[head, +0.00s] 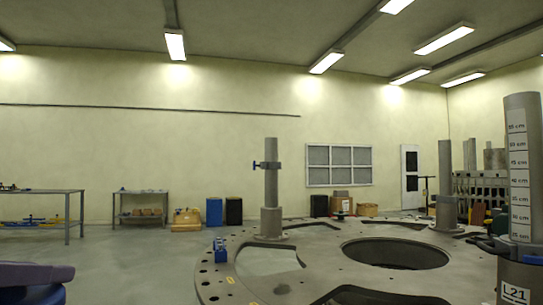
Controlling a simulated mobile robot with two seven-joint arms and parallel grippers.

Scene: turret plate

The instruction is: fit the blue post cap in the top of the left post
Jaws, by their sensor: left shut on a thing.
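The left post (271,187) stands upright in a wider collar on the far left side of the turret plate (325,268). A small blue clamp (268,165) sits around its upper part. My left gripper (38,282) is at the lower left corner as a dark purple shape, cut off by the frame edge. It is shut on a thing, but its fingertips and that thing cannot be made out. It is well left of the post and nearer to me. I cannot clearly identify the blue post cap. My right gripper is not in view.
A blue fixture (220,249) sits on the plate's left rim. The plate has a large round central hole (396,253). A post with a height scale (519,170) stands close at right, another post (446,185) behind it. Tables (42,194) stand far left; open floor lies before them.

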